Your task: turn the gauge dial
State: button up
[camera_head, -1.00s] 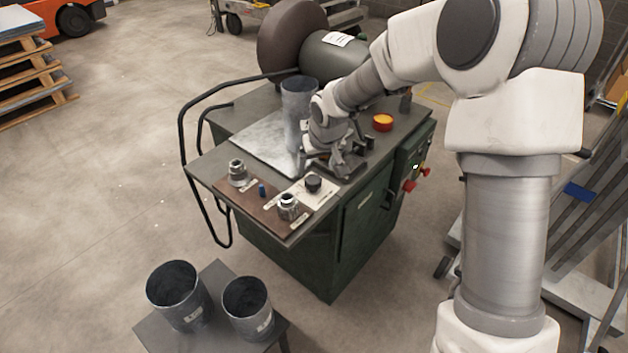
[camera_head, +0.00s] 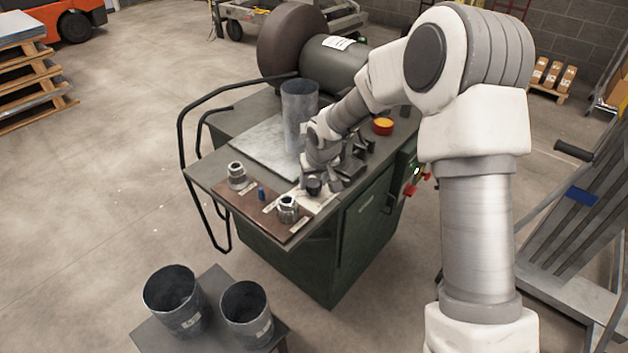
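The gauge dial looks to be the small black knob (camera_head: 313,186) on a pale plate (camera_head: 322,201) near the front right edge of the green machine's top. My gripper (camera_head: 325,178) is low over the tabletop, right at the knob, with dark finger parts just behind and to the right of it. I cannot tell whether the fingers touch the knob or how far apart they are. My arm hides part of the machine top behind the gripper.
Two metal fittings (camera_head: 237,176) (camera_head: 288,209) and a blue piece (camera_head: 261,193) stand on a brown board left of the knob. A tall grey duct tube (camera_head: 299,115) stands behind the gripper. Two more tubes (camera_head: 173,301) (camera_head: 246,315) stand on a low table. An orange-topped button (camera_head: 383,126) is at right.

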grip_shut()
jog(key=shift+r+p, duration=0.1)
jog(key=shift+p, duration=0.25)
jog(key=shift+r+n+p, duration=0.1)
jog(key=shift+n+p, duration=0.4)
jog(key=shift+p, duration=0.15)
jog(key=n+y+p, duration=0.1)
jog(key=n+p, duration=0.1)
jog(key=shift+d+g+p, duration=0.15)
jog(key=shift+g+p, duration=0.25)
jog(key=shift+w+n+g+y+p, duration=0.1)
jog(key=shift+n+g+y+p, duration=0.25)
jog(key=shift+n+p, duration=0.75)
jog(key=shift+w+n+g+y+p, duration=0.1)
jog(key=shift+n+g+y+p, duration=0.2)
jog(key=shift+n+p, duration=0.75)
jog(key=shift+f+n+b, duration=0.2)
jog(key=shift+n+b, duration=0.1)
jog(key=shift+n, duration=0.05)
jog(key=shift+s, duration=0.1)
